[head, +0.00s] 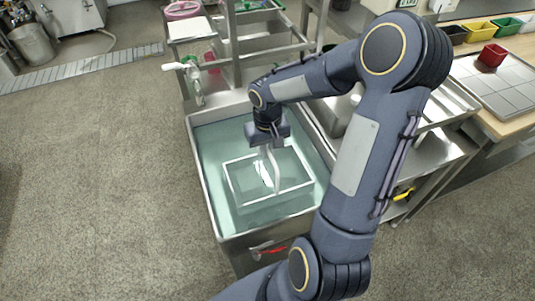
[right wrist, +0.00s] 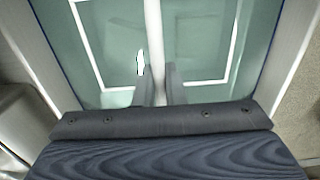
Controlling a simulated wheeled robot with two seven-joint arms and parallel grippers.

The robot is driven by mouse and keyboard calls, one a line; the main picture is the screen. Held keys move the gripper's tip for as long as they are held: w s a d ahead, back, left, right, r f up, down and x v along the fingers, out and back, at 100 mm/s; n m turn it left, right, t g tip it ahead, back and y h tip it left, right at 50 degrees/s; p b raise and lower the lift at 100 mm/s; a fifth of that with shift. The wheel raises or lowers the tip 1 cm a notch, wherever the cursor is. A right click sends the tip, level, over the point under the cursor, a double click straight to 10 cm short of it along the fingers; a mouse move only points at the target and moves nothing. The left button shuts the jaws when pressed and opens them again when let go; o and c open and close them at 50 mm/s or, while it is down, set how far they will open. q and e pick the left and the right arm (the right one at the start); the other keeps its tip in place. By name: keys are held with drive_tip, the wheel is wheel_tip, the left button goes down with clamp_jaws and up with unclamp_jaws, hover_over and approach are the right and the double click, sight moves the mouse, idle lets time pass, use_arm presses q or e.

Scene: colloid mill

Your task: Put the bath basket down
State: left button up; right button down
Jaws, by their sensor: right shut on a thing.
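The bath basket (head: 279,195) is a thin white square frame inside the steel bath (head: 208,195), within the teal liquid. How deep it sits and whether it touches the bottom I cannot tell. Its white handle (head: 277,177) rises to my right gripper (head: 267,148), which is shut on it above the bath. In the right wrist view the handle (right wrist: 153,35) runs between the two fingers (right wrist: 158,88), with the basket frame (right wrist: 90,50) beyond. A small white irregular patch (head: 263,173) shows inside the frame; I cannot tell what it is. My left gripper is out of view.
A tap (head: 193,82) stands at the bath's back left corner. A steel rack (head: 262,48) stands behind it. A steel bench (head: 430,150) adjoins on the right, partly hidden by my arm. The floor at left is clear.

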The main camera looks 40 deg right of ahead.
drive_tip(key=shift+f, duration=0.9)
drive_tip(key=c, duration=2)
unclamp_jaws()
drive_tip(key=shift+f, duration=0.2)
drive_tip(key=o, duration=0.5)
drive_tip(key=shift+r, duration=0.1)
